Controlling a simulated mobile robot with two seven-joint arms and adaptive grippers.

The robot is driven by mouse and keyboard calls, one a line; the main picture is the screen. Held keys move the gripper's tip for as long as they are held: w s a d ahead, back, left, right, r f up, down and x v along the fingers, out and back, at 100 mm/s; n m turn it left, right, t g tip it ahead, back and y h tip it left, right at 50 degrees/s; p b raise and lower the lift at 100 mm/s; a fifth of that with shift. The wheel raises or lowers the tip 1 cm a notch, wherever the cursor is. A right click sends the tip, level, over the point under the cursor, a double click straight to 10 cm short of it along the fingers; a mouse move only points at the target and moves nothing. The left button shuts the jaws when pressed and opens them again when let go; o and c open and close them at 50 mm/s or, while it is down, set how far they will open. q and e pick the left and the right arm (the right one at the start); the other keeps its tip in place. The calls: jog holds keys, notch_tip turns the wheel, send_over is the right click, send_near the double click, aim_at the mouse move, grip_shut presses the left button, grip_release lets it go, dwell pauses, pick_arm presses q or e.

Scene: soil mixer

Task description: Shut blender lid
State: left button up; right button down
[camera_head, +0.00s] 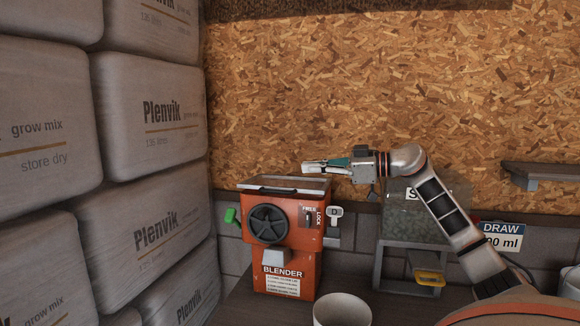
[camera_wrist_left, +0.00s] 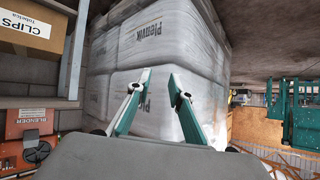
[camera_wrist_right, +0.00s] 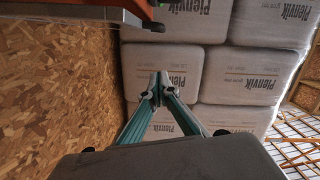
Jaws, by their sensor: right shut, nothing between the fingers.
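The orange blender (camera_head: 285,262) stands on the bench against the back wall, with a black hand wheel on its front. Its flat grey lid (camera_head: 284,185) lies about level across the top; I cannot tell whether it is fully seated. My right gripper (camera_head: 306,168) is shut and empty, just above the lid's back right part. Its closed fingertips also show in the right wrist view (camera_wrist_right: 160,88). My left gripper (camera_wrist_left: 158,86) is open and empty, facing the stacked bags, and is outside the head view. The blender shows at the left edge of the left wrist view (camera_wrist_left: 28,122).
Stacked Plenvik bags (camera_head: 160,170) fill the left side. A white container (camera_head: 342,309) stands in front of the blender. A grey hopper on a stand (camera_head: 412,215) is to the right, partly behind my right arm. A CLIPS box (camera_wrist_left: 35,30) sits on a shelf.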

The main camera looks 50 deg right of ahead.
jog(key=s+r+g, duration=0.1)
jog(key=m+p, duration=0.1)
send_over(283, 192)
jog(key=shift+s+d+f+g, duration=0.2)
jog(key=shift+s+f+g, duration=0.25)
jog(key=shift+f, duration=0.35)
jog(key=f, duration=0.1)
jog(key=w+f, duration=0.1)
jog(key=f, duration=0.1)
jog(key=shift+a, duration=0.2)
jog(key=shift+d+f, duration=0.1)
jog(key=shift+f, duration=0.65)
pick_arm(q)
jog(key=shift+s+a, duration=0.2)
jog(key=shift+a, duration=0.35)
jog(key=shift+w, duration=0.1)
